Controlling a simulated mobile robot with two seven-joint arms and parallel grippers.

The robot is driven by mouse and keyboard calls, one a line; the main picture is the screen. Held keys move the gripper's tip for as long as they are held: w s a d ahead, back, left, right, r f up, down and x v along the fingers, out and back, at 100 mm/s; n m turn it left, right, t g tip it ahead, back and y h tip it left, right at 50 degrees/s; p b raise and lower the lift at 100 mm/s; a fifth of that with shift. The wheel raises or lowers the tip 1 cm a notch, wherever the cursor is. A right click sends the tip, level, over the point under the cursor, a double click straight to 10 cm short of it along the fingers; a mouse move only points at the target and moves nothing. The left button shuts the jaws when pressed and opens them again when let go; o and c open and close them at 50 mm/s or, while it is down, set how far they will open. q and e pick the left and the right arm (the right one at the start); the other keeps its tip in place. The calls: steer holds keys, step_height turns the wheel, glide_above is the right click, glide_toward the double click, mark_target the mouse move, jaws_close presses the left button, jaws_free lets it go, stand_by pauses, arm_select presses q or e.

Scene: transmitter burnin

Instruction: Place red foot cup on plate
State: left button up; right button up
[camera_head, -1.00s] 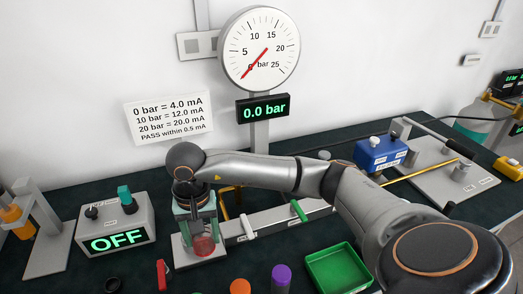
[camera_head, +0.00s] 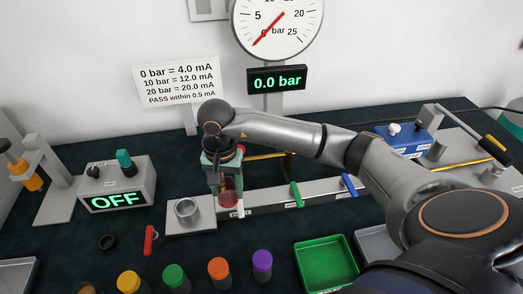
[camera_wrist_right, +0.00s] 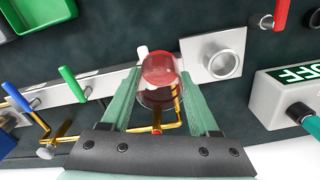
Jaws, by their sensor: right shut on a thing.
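The red cup (camera_head: 229,191), partly see-through, is between the green fingers of my right gripper (camera_head: 226,190), which is shut on it. In the right wrist view the red cup (camera_wrist_right: 161,72) shows between the fingertips of the gripper (camera_wrist_right: 160,90). A grey plate (camera_head: 178,228) with an upright metal ring (camera_head: 187,211) lies just left of the cup in the head view. The plate also shows in the wrist view (camera_wrist_right: 192,50), beside the cup. The cup is apart from the ring; its exact height is unclear. My left gripper is not in view.
A grey rail with a white, a green (camera_head: 296,194) and a blue handle (camera_head: 349,184) runs right of the plate. A red handle (camera_head: 150,240), black ring (camera_head: 107,242) and several coloured cylinders lie in front. A green tray (camera_head: 326,264) and an OFF box (camera_head: 118,186) flank them.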

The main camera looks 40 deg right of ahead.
steer(key=shift+d, duration=0.35)
steer(key=w+d+f, duration=0.1)
steer(key=d, duration=0.1)
steer(key=w+d+f, duration=0.1)
steer(key=d, duration=0.1)
steer(key=w+d+f, duration=0.1)
steer(key=d, duration=0.1)
steer(key=shift+d+f, duration=0.15)
steer(key=shift+f, duration=0.05)
steer(key=d+f+b, duration=0.1)
steer(key=b, duration=0.1)
steer(key=w+d+f+b, duration=0.1)
steer(key=d+f+b, duration=0.1)
steer(key=w+d+f+b, duration=0.1)
steer(key=f, duration=0.1)
steer(key=shift+w+d+f+b, duration=0.2)
steer(key=shift+d+b, duration=0.1)
steer(key=shift+b, duration=0.1)
steer(key=shift+w+d+f+b, duration=0.1)
steer(key=shift+d+f+b, duration=0.1)
steer(key=shift+d+b, duration=0.15)
jaws_close()
steer(key=shift+w+d+f+b, duration=0.2)
steer(key=shift+d+f+b, duration=0.15)
steer(key=shift+f+b, duration=0.1)
steer(key=shift+d+f+b, duration=0.1)
steer(key=shift+f+b, duration=0.7)
steer(key=shift+f, duration=0.65)
